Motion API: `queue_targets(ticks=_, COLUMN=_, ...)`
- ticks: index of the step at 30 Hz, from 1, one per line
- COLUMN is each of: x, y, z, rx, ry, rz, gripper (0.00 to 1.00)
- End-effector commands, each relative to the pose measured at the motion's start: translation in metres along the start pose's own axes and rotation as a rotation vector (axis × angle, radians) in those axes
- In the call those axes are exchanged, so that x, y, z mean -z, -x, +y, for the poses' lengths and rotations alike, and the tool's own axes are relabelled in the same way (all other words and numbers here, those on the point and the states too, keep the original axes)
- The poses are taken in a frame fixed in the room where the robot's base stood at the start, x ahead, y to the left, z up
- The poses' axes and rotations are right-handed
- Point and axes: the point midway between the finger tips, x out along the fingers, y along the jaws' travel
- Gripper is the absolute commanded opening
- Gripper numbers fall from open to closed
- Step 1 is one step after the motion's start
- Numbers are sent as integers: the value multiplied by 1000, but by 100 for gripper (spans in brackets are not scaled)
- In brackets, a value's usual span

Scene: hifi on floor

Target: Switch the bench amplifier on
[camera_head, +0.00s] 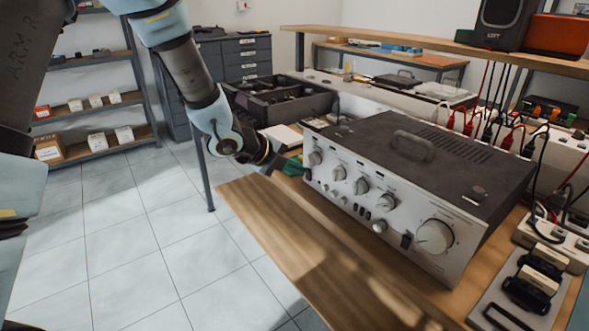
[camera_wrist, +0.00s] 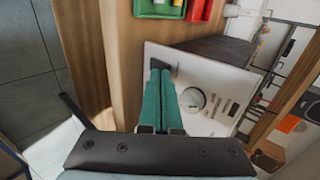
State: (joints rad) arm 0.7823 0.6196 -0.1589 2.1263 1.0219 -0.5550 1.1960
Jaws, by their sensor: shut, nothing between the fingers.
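The bench amplifier (camera_head: 420,165) stands on a wooden bench, with a dark top, a handle and a silver front panel of several knobs and small switches. Its panel (camera_wrist: 215,80) also shows in the wrist view. My gripper (camera_head: 293,167) is at the left end of the panel in the head view, its green fingers shut with nothing between them. In the wrist view the fingers (camera_wrist: 159,72) point at a small dark switch (camera_wrist: 167,66), partly hidden behind the tips. A silver knob (camera_wrist: 192,101) is beside them. I cannot tell whether the tips touch the switch.
Bare wooden bench (camera_head: 290,235) lies in front of the amplifier. A dark open crate (camera_head: 280,100) is behind my gripper. Red and black cables (camera_head: 490,115) hang at the back right. A power strip (camera_head: 550,240) and a dark device (camera_head: 532,285) lie at the right.

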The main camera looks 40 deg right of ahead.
Motion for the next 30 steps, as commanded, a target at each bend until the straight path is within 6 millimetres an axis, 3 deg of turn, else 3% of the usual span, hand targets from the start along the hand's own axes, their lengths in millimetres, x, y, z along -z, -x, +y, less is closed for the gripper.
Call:
queue_targets(ticks=5, x=0, y=-6, z=-10, rx=1, ry=-3, rz=1, gripper=0)
queue_targets(ticks=11, x=0, y=-5, z=-9, rx=-9, ry=1, rz=1, gripper=0)
queue_targets(ticks=30, x=0, y=5, z=-21, rx=-8, ry=0, rz=1, gripper=0)
